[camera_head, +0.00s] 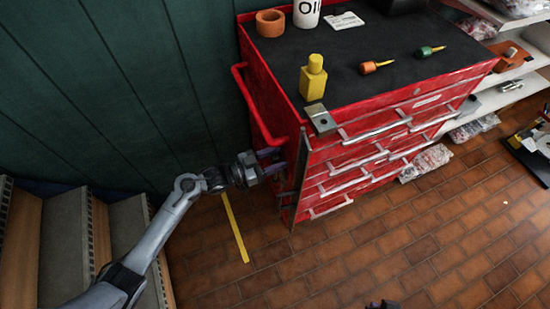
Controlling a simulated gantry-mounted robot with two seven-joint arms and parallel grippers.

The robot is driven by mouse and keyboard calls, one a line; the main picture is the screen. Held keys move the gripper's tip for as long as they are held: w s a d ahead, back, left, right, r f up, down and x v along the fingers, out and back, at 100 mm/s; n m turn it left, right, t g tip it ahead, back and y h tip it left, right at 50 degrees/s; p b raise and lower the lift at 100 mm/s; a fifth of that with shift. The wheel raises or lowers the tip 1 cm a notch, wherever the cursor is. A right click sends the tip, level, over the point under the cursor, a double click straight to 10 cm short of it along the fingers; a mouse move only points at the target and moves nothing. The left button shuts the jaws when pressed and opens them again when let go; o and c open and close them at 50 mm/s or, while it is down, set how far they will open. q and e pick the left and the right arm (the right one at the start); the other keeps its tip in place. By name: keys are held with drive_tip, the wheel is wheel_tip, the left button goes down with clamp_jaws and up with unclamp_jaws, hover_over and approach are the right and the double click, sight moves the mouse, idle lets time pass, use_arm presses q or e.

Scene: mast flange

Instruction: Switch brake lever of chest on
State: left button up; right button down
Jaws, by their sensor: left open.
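The red tool chest (350,150) stands at the upper middle, with a black top and several drawers. Its red side handle (252,105) is on the left side. My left gripper (278,161) is open at the chest's left side, close to the front left corner and below the side handle. Its purple-tinted fingers point right, toward the chest. Dark small parts (287,196) show low on that side, below the gripper; I cannot tell whether one is the brake lever. Only a small tip of my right gripper (383,304) shows at the bottom edge.
On the chest top are a yellow bottle (313,80), an orange ring (270,23), a white can (306,12) and two screwdrivers. White shelves (505,85) stand at right.

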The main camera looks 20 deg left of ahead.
use_arm(q)
drive_tip(key=shift+c, duration=0.5)
clamp_jaws()
use_arm(e)
drive_tip(key=shift+d, duration=0.1)
use_arm(q)
drive_tip(key=shift+a, duration=0.1)
